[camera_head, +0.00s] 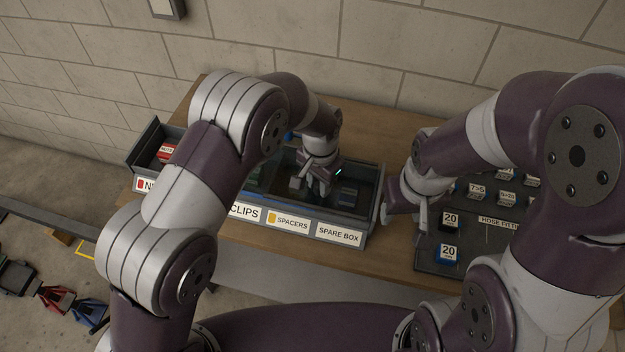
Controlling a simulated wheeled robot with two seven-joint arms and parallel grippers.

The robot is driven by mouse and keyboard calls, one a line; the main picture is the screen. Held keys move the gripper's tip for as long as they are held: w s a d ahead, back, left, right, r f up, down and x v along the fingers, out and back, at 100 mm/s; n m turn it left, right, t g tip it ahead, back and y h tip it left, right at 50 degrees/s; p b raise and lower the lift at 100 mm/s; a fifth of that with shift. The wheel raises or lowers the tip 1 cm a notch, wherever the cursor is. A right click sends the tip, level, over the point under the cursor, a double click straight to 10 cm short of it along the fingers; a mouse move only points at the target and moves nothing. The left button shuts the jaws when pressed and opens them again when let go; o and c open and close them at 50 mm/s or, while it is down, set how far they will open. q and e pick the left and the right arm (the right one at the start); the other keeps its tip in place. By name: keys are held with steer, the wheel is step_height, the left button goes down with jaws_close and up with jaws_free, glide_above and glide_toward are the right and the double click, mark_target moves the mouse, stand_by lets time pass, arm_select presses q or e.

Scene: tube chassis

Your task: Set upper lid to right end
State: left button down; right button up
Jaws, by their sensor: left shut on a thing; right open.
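A long case with label plates stands on the wooden table; its front (345,236) reads "CLIPS", "SPACERS" and "SPARE BOX". A dark see-through lid (362,172) appears to cover the case's right part. Its edges and any second lid are hard to tell apart. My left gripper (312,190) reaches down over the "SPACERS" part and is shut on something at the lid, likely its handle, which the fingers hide. My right gripper (405,218) is open and empty just off the case's right end. My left arm hides the case's middle.
The case's left compartment (150,148) is uncovered and holds a red packet (166,153). A dark board (436,258) with numbered blocks lies to the right, partly behind my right arm. A block wall (370,40) closes the back. Bare table (255,235) shows in front.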

arm_select(q)
steer(key=shift+s+d+r, duration=0.1)
steer(key=shift+d, duration=0.3)
steer(key=c, duration=0.9)
jaws_free()
steer(key=shift+d, duration=0.2)
steer(key=shift+a, duration=0.1)
arm_select(e)
steer(key=shift+s+d, duration=0.15)
steer(key=shift+d, duration=0.45)
arm_select(q)
steer(key=shift+a, duration=0.1)
arm_select(e)
steer(key=shift+a, duration=0.15)
arm_select(q)
steer(key=shift+r, duration=0.1)
step_height(320, 180, up, 8)
steer(key=shift+f+b, duration=0.15)
steer(key=shift+b, duration=0.95)
step_height(320, 180, up, 5)
steer(key=p, duration=0.2)
steer(key=shift+f+p, duration=0.1)
steer(key=shift+p, duration=0.25)
arm_select(e)
steer(key=shift+r, duration=0.15)
